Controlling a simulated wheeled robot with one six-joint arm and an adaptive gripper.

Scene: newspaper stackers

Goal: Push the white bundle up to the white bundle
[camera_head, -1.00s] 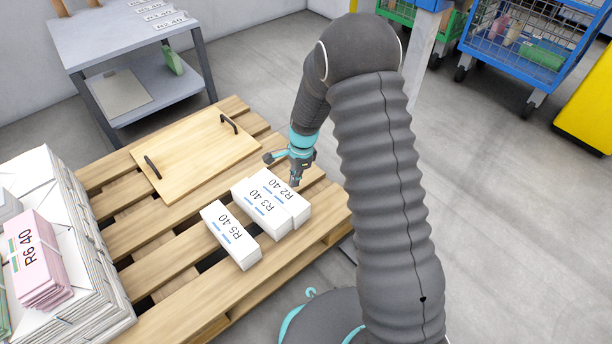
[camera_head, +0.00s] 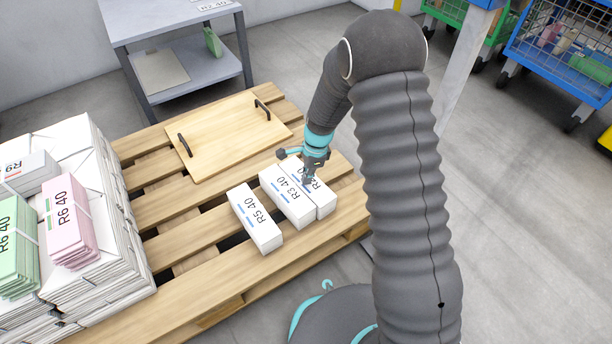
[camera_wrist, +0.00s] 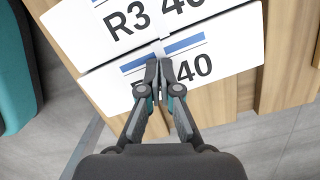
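Three white bundles lie on the wooden pallet. The R5 40 bundle (camera_head: 254,218) lies apart on the left, with a narrow gap to the R3 40 bundle (camera_head: 284,196). The R3 40 bundle lies side by side with a third white bundle (camera_head: 325,200), whose label is partly hidden. My gripper (camera_head: 310,182) is over that third bundle. In the wrist view, my gripper's fingertips (camera_wrist: 164,68) are together over the third bundle (camera_wrist: 115,92), with the R3 40 bundle (camera_wrist: 75,32) just beyond. Nothing shows between the fingers. I cannot tell whether they touch the bundle.
A wooden board with two black handles (camera_head: 226,138) lies on the pallet (camera_head: 215,300) behind the bundles. A tall stack (camera_head: 100,290) with pink and green bundles stands at the left. A grey shelf table (camera_head: 180,20) is behind. Wire carts (camera_head: 560,50) stand at the back right.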

